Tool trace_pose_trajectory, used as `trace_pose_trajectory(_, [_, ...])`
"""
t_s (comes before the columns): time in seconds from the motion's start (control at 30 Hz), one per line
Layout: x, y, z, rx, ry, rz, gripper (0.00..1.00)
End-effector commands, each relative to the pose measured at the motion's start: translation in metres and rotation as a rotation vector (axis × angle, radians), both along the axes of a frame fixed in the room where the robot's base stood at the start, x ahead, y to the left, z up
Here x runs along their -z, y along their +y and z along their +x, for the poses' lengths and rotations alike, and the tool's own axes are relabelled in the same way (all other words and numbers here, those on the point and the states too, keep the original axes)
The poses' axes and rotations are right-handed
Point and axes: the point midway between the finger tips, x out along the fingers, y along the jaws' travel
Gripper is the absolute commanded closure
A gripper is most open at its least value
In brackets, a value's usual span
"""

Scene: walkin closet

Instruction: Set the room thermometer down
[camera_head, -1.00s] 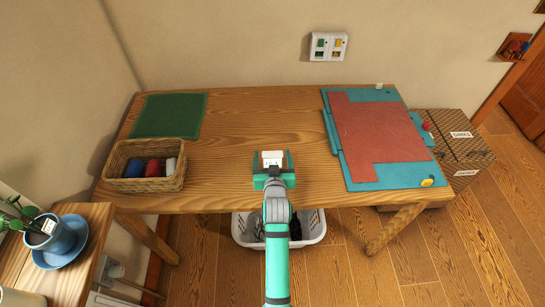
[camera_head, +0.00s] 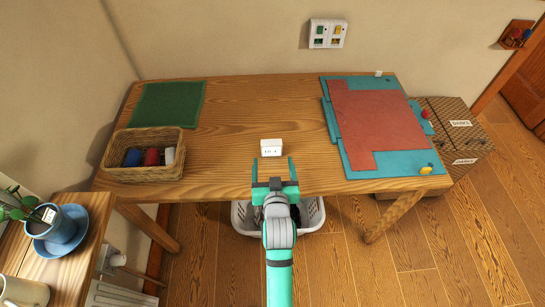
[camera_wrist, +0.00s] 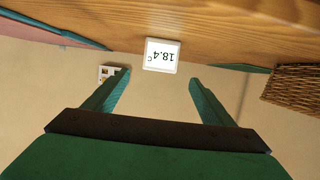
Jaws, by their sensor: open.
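The room thermometer (camera_head: 271,148) is a small white block standing on the wooden table, near the middle and toward the front edge. In the wrist view the thermometer (camera_wrist: 162,55) shows "18.4 °C" upside down, beyond the fingertips. My gripper (camera_head: 274,162) is open and empty at the front of the table, on the near side of the thermometer. In the wrist view its two green fingers (camera_wrist: 160,80) are spread wide, with a gap between them and the thermometer.
The wooden table (camera_head: 230,120) is clear around the thermometer. A wicker basket (camera_head: 145,174) with rolled items stands at left, by a green mat (camera_head: 168,104). A teal and red board (camera_head: 350,172) lies at right. A white laundry basket (camera_head: 312,213) is below.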

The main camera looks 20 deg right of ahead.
Motion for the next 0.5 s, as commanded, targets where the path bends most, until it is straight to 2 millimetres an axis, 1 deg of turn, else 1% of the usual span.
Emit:
trace_pose_trajectory(0.03, [0.000,0.001,-0.004,0.000,0.001,0.000,0.23])
trace_pose_trajectory(0.2, [-0.002,0.003,-0.008,-0.001,0.000,0.000,0.23])
trace_pose_trajectory(0.27, [0.000,0.005,-0.010,-0.002,0.001,0.000,0.23])
trace_pose_trajectory(0.33, [0.007,0.010,-0.017,-0.008,0.002,0.000,0.23])
trace_pose_trajectory(0.43, [0.022,0.025,-0.036,-0.024,0.004,-0.002,0.23])
trace_pose_trajectory(0.5, [0.033,0.038,-0.055,-0.039,0.002,-0.004,0.23])
